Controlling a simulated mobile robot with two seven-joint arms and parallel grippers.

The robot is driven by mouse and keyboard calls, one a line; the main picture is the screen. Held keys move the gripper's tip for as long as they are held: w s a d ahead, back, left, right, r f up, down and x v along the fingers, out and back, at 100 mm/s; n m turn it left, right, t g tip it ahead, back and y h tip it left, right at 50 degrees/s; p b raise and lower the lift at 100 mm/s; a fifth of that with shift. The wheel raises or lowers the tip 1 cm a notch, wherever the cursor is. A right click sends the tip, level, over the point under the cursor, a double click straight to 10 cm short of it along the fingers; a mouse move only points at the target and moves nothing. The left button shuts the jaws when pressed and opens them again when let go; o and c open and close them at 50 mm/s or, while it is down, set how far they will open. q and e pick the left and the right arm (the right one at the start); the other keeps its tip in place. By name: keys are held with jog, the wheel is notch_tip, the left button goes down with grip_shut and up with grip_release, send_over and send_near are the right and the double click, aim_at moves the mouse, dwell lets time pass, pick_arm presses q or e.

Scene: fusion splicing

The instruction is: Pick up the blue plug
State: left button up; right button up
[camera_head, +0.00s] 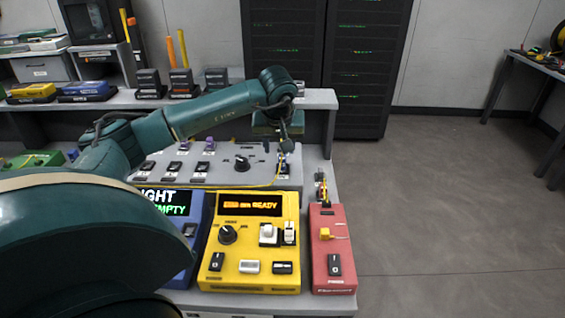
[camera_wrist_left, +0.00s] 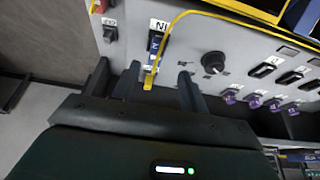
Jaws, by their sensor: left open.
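The blue plug (camera_wrist_left: 154,43) shows in the left wrist view as a small blue and dark piece on the grey panel, beside a white label. A yellow cable (camera_wrist_left: 176,22) runs to it, and a yellow end (camera_wrist_left: 148,82) sticks out towards my gripper. My left gripper (camera_wrist_left: 158,78) is open, with its dark fingers on either side of the yellow end. It looks empty. In the head view my left gripper (camera_head: 286,142) is over the right end of the grey panel (camera_head: 222,168). I cannot make out the plug clearly there. My right gripper is not in view.
A yellow device (camera_head: 240,254) with a lit screen, a blue device (camera_head: 201,222) and a red device (camera_head: 331,262) stand in front of the panel. A black knob (camera_wrist_left: 213,63) and purple connectors (camera_wrist_left: 254,101) are on the panel. Open floor (camera_head: 450,210) lies to the right.

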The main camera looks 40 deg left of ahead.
aim_at(282, 157)
pick_arm(q)
jog(key=x, duration=0.4)
jog(key=p+x, duration=0.1)
jog(key=x, duration=0.1)
jog(key=shift+w+d+f, duration=0.15)
jog(key=shift+w+f, duration=0.05)
jog(key=shift+w, duration=0.15)
grip_shut()
